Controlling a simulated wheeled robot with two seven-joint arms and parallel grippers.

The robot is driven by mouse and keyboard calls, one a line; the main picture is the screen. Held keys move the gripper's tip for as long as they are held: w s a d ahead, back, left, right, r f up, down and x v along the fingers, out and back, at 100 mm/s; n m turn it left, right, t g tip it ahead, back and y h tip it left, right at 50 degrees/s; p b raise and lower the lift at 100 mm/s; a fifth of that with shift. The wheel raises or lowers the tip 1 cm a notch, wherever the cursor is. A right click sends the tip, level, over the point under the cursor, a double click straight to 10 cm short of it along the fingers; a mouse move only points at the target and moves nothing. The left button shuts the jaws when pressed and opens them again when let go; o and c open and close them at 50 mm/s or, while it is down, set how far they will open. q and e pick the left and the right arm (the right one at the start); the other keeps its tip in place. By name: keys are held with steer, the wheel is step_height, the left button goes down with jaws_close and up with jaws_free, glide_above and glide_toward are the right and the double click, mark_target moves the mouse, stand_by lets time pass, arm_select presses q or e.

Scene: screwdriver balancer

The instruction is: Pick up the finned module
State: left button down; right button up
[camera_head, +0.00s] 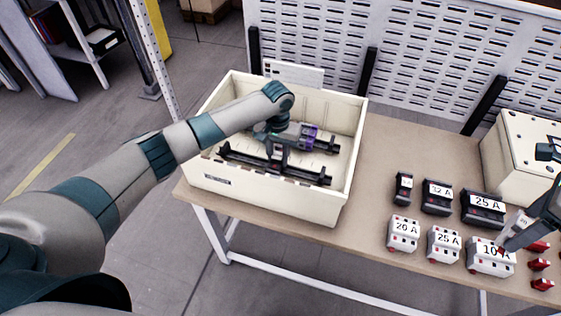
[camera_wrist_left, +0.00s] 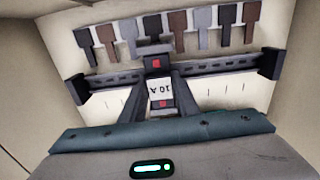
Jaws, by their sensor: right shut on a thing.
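I cannot pick out a finned module for certain. A purple-sided part (camera_head: 311,136) sits on the far rail in the cream bin (camera_head: 212,172). My left gripper (camera_head: 277,146) reaches down into the bin. My right gripper (camera_head: 503,248), at the right edge, is shut on the white 10 A module (camera_head: 487,262), which stands on the table (camera_head: 385,150).
White 20 A (camera_head: 403,233) and 25 A (camera_head: 443,244) modules and black modules (camera_head: 437,197) stand left of my right gripper. Small red parts (camera_head: 540,264) and a cream box (camera_head: 525,150) are at the right. The table between bin and modules is clear.

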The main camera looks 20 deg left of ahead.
mark_target(278, 155)
arm_select(q)
steer(key=shift+w+r, duration=0.1)
steer(key=shift+r, duration=0.05)
arm_select(e)
steer(key=shift+f, duration=0.1)
arm_select(q)
steer(key=shift+r, duration=0.2)
arm_select(e)
steer(key=shift+w+f, duration=0.1)
steer(key=shift+f, duration=0.05)
arm_select(q)
step_height(278, 155, up, 3)
steer(key=shift+r+b, duration=0.2)
steer(key=shift+b, duration=0.85)
arm_select(e)
steer(key=shift+f, duration=0.75)
step_height(278, 155, down, 3)
steer(key=b, duration=0.3)
steer(key=shift+f, duration=0.25)
arm_select(q)
steer(key=s+d+r, duration=0.2)
steer(key=d+r, duration=0.5)
steer(key=d, duration=0.4)
steer(key=shift+s+d, duration=0.2)
